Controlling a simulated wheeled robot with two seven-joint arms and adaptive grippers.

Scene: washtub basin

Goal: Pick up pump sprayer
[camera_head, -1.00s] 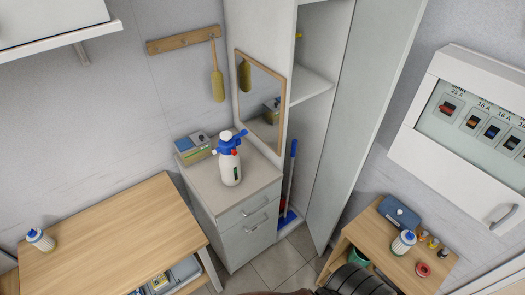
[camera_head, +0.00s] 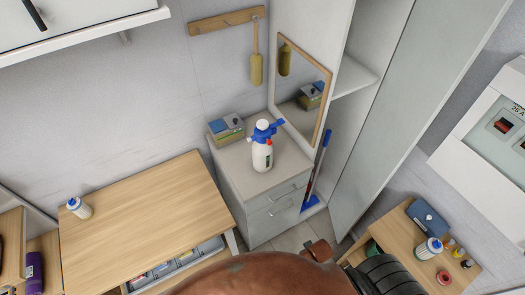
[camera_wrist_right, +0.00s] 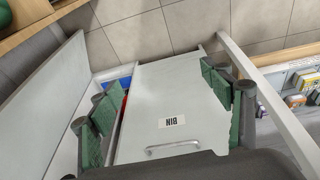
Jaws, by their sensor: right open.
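The pump sprayer (camera_head: 262,155), a white bottle with a blue pump head and handle, stands upright on top of the small grey drawer cabinet (camera_head: 262,218). It does not show in the right wrist view. My right gripper (camera_wrist_right: 165,107) shows in the right wrist view with its green-padded fingers wide apart and nothing between them. Beyond the fingers is a pale panel with a BIN label (camera_wrist_right: 172,121) and a bar handle. My left gripper is not in view.
An open tall cabinet (camera_head: 352,60) is to the right. A wooden table (camera_head: 140,215) is at left; a small wooden table (camera_head: 400,240) is at right.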

